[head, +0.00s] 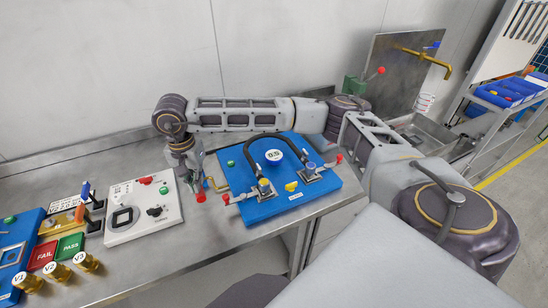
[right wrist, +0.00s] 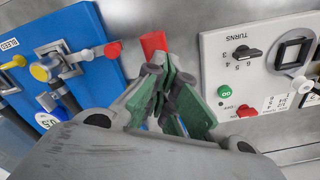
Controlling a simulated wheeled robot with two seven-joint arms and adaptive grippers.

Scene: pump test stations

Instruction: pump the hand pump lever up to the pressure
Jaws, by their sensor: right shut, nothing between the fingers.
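My right gripper (head: 198,188) hangs over the gap between the blue board and the white panel. Its green-padded fingers (right wrist: 170,100) are shut with nothing between them. A red grip (right wrist: 153,42), probably the lever's end, shows just past the fingertips; it also shows below the gripper in the head view (head: 201,197). I cannot tell whether they touch. The blue pump board (head: 240,177) carries a round white gauge (head: 274,155), black hoses and a red-tipped valve handle (right wrist: 112,50) beside the gripper. The pump body is not clearly seen. My left gripper is not in view.
The white panel (head: 125,229) with knobs stands left of the gripper. FAIL (head: 42,255) and PASS (head: 70,245) plates and brass pieces lie further left. A green device with a red-ball lever (head: 381,70) stands at the back by a sink. Bare bench lies in front.

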